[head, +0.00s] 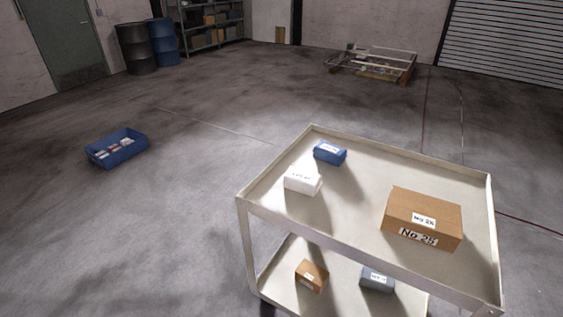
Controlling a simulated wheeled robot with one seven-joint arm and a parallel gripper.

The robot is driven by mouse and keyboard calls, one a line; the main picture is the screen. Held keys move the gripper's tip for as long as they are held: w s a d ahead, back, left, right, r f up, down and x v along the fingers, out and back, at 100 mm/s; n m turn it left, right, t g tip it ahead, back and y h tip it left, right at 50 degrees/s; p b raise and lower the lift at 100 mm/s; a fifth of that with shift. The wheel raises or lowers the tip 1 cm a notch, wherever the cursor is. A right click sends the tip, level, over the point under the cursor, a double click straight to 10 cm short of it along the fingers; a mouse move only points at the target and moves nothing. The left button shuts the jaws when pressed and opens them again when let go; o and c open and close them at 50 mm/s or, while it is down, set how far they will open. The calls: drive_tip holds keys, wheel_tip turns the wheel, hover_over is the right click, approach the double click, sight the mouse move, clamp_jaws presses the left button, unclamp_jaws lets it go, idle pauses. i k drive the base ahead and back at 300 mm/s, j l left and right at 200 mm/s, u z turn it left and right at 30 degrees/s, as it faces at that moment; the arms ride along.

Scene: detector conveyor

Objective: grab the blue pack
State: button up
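The blue pack (330,153) is a small blue box with a white label on top. It lies on the upper shelf of a cream cart (365,146), near the shelf's far left corner. A white box (302,182) lies just in front of it and a little to the left, with a narrow gap between them. Nothing covers the blue pack. My gripper is not in the head view.
A large brown box labelled No 25 (423,218) sits on the upper shelf's right side. The lower shelf holds a small brown box (311,276) and a grey box (377,280). Raised rims edge the shelf. A blue crate (117,150) stands on open floor left.

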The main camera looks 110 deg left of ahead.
sight(328, 152)
drive_tip(key=u, duration=3.05)
